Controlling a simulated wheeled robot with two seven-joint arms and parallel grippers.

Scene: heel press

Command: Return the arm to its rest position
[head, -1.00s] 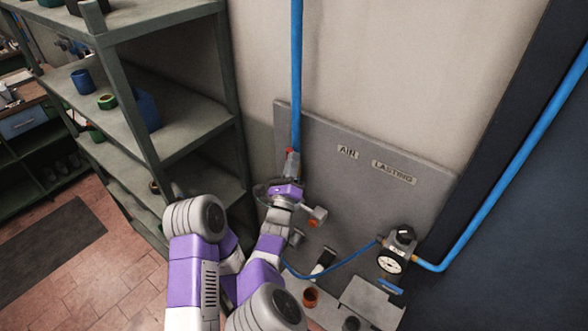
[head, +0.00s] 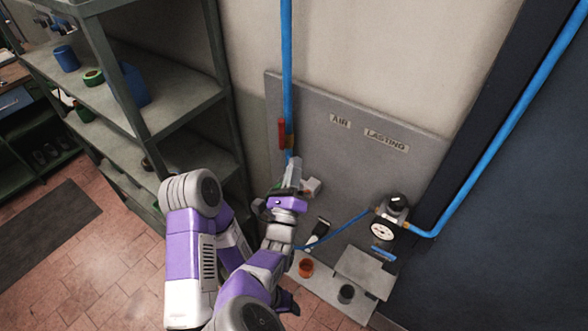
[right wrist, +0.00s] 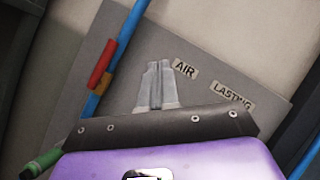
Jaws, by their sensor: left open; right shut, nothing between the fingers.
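My right gripper (head: 293,172) is shut and empty, in front of the grey board (head: 400,178) and just below the valve on the blue pipe. Its closed grey fingers show in the right wrist view (right wrist: 157,84), pointing toward the board, left of the AIR label. The valve's red lever (head: 282,133) lies along the pipe, beside its brass body (head: 289,142); the lever also shows in the right wrist view (right wrist: 101,64), apart from the fingers. My left gripper (head: 287,302) is lower, mostly hidden behind my right arm, and is open.
A grey shelf unit (head: 170,115) stands close on the left. A pressure gauge (head: 382,231) with a blue hose is right of my right arm. A green-ended item (right wrist: 42,162) is near the right gripper.

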